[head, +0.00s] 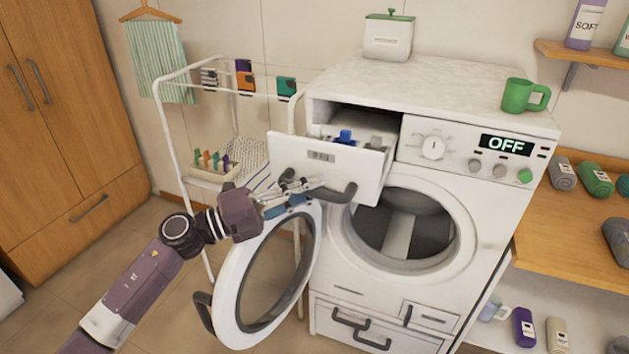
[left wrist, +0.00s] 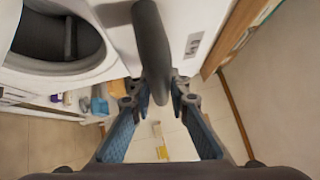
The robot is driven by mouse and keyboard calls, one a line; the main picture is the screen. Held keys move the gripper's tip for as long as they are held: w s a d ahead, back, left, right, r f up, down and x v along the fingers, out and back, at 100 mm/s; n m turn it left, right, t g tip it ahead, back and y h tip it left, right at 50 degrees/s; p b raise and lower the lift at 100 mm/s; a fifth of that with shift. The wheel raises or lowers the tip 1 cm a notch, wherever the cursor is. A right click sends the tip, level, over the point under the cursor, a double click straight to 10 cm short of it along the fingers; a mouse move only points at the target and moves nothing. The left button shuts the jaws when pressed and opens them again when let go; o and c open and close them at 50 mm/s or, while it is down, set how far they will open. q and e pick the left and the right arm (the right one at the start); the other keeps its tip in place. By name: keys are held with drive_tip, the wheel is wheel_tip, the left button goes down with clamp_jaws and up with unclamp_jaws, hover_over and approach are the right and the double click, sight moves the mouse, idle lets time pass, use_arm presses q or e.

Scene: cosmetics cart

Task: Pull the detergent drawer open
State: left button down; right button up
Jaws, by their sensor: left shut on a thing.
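The detergent drawer (head: 330,160) stands pulled out from the upper left of the white washing machine (head: 455,215). Blue parts show inside it. Its dark curved handle (head: 343,194) is on the drawer front. My left gripper (head: 308,187) reaches in from the left and is shut on this handle. In the left wrist view, the dark handle (left wrist: 152,50) passes between the fingertips of my left gripper (left wrist: 158,92). My right gripper is not in view.
The washer's round door (head: 233,287) hangs open below my left gripper. A drying rack (head: 186,130) stands to the left. A green mug (head: 519,96) and a white container (head: 388,38) stand on the machine's top. A wooden shelf (head: 560,240) is at the right.

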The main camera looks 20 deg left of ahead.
use_arm(q)
drive_tip(key=shift+s, duration=0.8)
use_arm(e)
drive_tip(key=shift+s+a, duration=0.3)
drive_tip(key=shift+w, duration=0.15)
use_arm(q)
drive_tip(key=c, duration=1.8)
unclamp_jaws()
drive_tip(key=shift+a, duration=0.1)
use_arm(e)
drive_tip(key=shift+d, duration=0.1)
use_arm(q)
drive_tip(key=v, duration=1.2)
